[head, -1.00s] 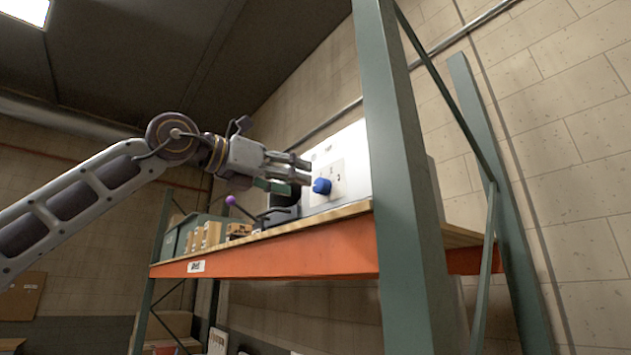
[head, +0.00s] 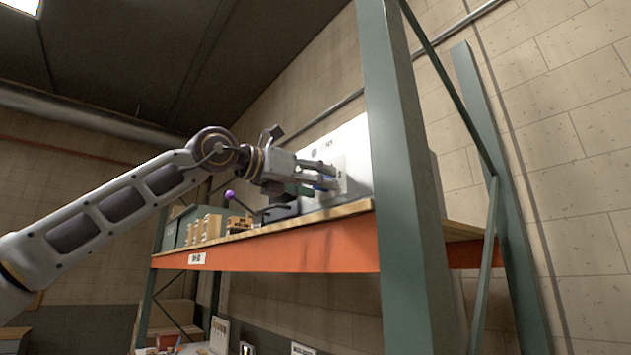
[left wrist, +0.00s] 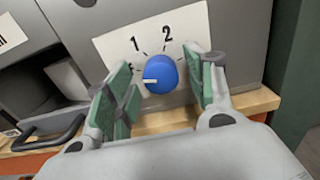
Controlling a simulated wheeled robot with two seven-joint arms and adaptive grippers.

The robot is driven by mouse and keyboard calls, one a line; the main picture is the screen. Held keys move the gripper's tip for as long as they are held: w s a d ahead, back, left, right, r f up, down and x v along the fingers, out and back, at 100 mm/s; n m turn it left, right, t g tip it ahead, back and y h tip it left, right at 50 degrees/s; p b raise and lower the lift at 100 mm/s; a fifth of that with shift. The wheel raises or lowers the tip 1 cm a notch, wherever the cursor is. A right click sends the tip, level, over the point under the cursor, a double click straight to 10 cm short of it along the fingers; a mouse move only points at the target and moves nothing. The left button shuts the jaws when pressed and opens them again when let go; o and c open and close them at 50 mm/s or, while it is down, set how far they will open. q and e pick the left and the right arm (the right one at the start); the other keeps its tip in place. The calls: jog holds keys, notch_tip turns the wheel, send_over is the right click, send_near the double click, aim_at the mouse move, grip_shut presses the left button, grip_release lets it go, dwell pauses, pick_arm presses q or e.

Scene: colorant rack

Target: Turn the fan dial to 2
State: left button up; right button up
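The blue fan dial (left wrist: 161,74) sits on a white plate (left wrist: 112,48) with the printed numbers 1 and 2, on the front of a grey box. Its white pointer mark faces left, away from both the 1 and the 2. My left gripper (left wrist: 160,85) is open, its green-padded fingers on either side of the dial with gaps visible. In the head view my left gripper (head: 325,178) reaches the box (head: 352,148) and mostly hides the dial. My right gripper is not in view.
The box stands on a wooden shelf with an orange beam (head: 300,248). A green rack post (head: 405,180) rises right of the box.

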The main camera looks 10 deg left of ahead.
pick_arm(q)
jog(key=c, duration=0.9)
jog(key=shift+c, duration=0.2)
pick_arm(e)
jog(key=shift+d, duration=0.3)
pick_arm(q)
jog(key=shift+m, duration=0.3)
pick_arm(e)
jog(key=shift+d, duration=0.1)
pick_arm(q)
jog(key=m+p, duration=0.6)
jog(key=m, duration=1.3)
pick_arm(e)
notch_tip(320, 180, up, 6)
pick_arm(q)
jog(key=shift+d+f, duration=0.1)
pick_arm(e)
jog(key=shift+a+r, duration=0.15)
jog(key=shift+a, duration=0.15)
